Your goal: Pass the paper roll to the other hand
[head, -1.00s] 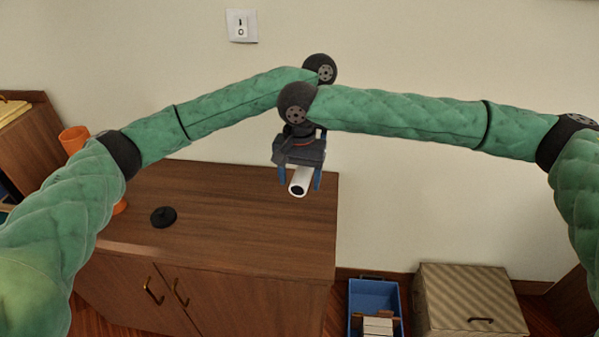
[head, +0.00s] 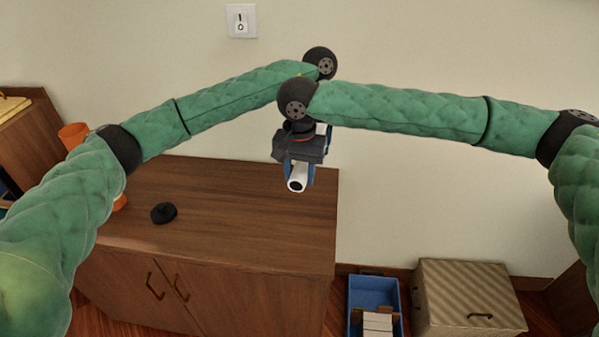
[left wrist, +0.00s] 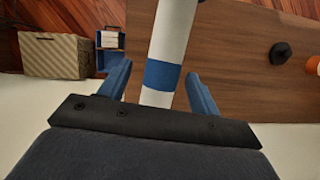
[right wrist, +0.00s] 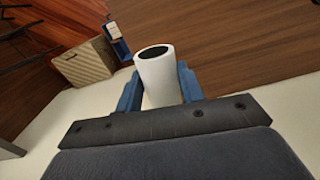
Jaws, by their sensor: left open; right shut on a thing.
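The paper roll (head: 297,184) is a white tube with a dark open end, held above the wooden cabinet. My right gripper (head: 299,174) is shut on it; the right wrist view also shows the white roll (right wrist: 158,76) between its blue fingers. In the left wrist view the roll (left wrist: 174,30) runs lengthwise between the fingers of my left gripper (left wrist: 159,74), with a blue band across it. These fingers stand open, with gaps on both sides. In the head view my left gripper is mostly hidden behind the right one.
The wooden cabinet (head: 250,228) has a black round object (head: 163,213) and an orange item (head: 119,203) on top. A blue bin (head: 373,292) and a striped box (head: 465,297) stand on the floor to the right. An orange cup (head: 73,137) is at left.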

